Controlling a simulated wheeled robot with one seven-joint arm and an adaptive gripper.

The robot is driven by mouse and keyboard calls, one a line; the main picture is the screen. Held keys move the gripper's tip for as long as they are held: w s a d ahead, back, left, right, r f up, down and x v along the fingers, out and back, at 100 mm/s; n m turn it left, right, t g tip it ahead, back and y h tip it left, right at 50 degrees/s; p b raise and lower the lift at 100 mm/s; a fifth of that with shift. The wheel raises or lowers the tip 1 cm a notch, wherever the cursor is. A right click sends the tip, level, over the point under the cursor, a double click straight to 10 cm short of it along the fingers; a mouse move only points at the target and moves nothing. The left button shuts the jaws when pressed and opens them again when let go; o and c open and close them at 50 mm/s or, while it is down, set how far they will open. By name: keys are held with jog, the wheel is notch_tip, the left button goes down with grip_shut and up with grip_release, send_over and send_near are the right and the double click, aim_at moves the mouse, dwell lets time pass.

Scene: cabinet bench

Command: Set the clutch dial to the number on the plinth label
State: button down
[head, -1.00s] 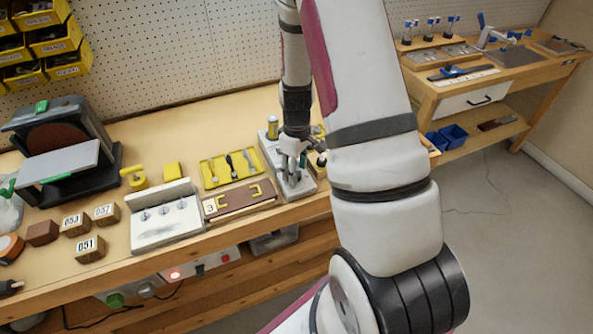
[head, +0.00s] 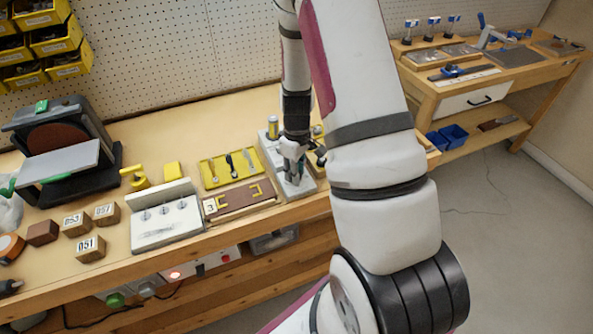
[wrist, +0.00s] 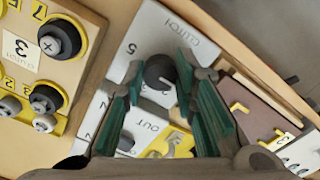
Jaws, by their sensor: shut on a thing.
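The clutch dial (wrist: 160,72) is a dark round knob on a pale plate marked CLUTCH (wrist: 151,24), with digits around it, including a 5. My gripper (wrist: 160,68) has its green-padded fingers closed on the dial from both sides. I cannot tell which number the dial points to. In the head view my gripper (head: 292,172) is down at the pale plate (head: 304,190), and the dial is hidden there. A white label (wrist: 20,48) reading CLUTCH 3 lies on a wooden plinth (wrist: 88,62) left of the plate in the wrist view.
The plinth carries several dark knobs, some in yellow rings. Left of the plate in the head view are a yellow tray (head: 207,183) with tools, a brown board (head: 240,202) with a 3 label, and a white fixture (head: 160,232). Numbered blocks (head: 88,248) stand farther left.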

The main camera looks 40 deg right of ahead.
jog(key=m, duration=0.4)
jog(key=m+b, duration=0.1)
jog(key=m, duration=0.8)
jog(key=m+b, duration=0.1)
jog(key=m, duration=0.3)
jog(key=shift+m, duration=0.3)
dwell(0.3)
jog(key=c, duration=1.3)
grip_release()
jog(key=shift+r, duration=0.15)
